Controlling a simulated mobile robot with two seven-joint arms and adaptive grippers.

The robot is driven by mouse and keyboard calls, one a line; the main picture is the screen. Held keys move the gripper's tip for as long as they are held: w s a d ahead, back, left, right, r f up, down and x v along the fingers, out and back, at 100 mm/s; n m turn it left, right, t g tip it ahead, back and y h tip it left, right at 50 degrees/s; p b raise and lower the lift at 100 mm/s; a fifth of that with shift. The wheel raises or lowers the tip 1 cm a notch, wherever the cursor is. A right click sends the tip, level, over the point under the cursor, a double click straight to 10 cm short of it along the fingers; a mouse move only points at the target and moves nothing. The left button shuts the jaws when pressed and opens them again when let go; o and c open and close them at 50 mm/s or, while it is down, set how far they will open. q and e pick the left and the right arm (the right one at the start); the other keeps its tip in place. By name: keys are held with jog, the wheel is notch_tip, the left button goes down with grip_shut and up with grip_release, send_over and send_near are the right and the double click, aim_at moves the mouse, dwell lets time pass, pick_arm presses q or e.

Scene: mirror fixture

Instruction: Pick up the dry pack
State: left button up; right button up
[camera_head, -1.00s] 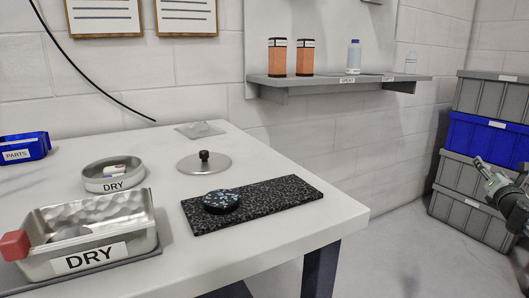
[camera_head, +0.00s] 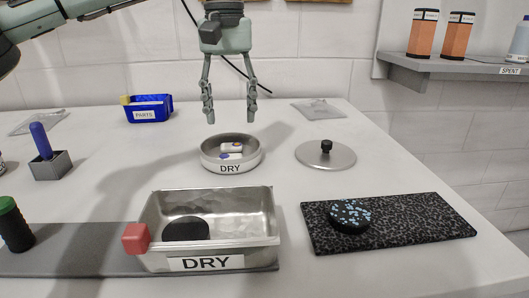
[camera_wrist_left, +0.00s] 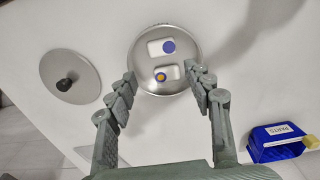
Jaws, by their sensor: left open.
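Two small white packs lie in the round metal dish (camera_head: 204,163) labelled DRY. The far one (camera_head: 231,146) has an orange and blue spot, and the near one (camera_head: 230,156) a blue spot. In the left wrist view, the blue-spotted pack (camera_wrist_left: 154,48) is above the orange-and-blue-spotted pack (camera_wrist_left: 168,77), inside the dish (camera_wrist_left: 138,37). I cannot tell which is the dry pack. My left gripper (camera_head: 230,118) is open and empty, pointing down above the dish, apart from it. In the left wrist view its fingers (camera_wrist_left: 163,80) straddle the dish's lower part. My right gripper is out of view.
A metal lid (camera_head: 335,158) lies right of the dish. A rectangular DRY tray (camera_head: 262,219) with a dark disc (camera_head: 187,229) stands in front. A blue PARTS bin (camera_head: 149,112) is behind left. A speckled mat (camera_head: 420,220) with a black puck (camera_head: 350,216) is at right.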

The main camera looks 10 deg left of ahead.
aim_at(230, 155)
pick_arm(q)
jog(key=f, duration=0.8)
jog(key=shift+s+a, duration=0.1)
jog(key=shift+s, duration=0.3)
jog(key=shift+r, duration=0.1)
jog(key=shift+c, duration=0.3)
jog(key=c, duration=0.5)
